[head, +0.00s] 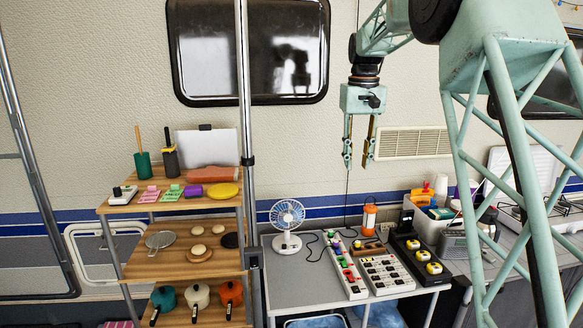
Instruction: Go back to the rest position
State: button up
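My gripper (358,158) hangs pointing down from my pale green arm in the head view, in front of the beige caravan wall. Its two fingers are apart and nothing shows between them. It is high above the grey table (294,295), clear of everything on it.
Below stand a white and blue fan (287,216), an orange lantern (369,217), button panels (348,268) and a crate (428,227). A wooden shelf unit (180,206) is on the left, with a thin upright pole (246,130) beside it. The air around my gripper is free.

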jog(key=s+r+t+b, duration=0.1)
jog(key=s+r, duration=0.3)
jog(key=s, duration=1.1)
jog(key=s+r+t+b, duration=0.1)
jog(key=s+r, duration=0.3)
jog(key=s, duration=1.2)
jog(key=s+f, duration=0.4)
jog(key=s, duration=0.6)
jog(key=s+f, duration=0.4)
jog(key=s, duration=0.7)
jog(key=s+f+m+t+b, duration=0.1)
jog(key=s+f, duration=0.3)
jog(key=s, duration=0.7)
jog(key=shift+f, duration=0.35)
jog(key=shift+d, duration=0.2)
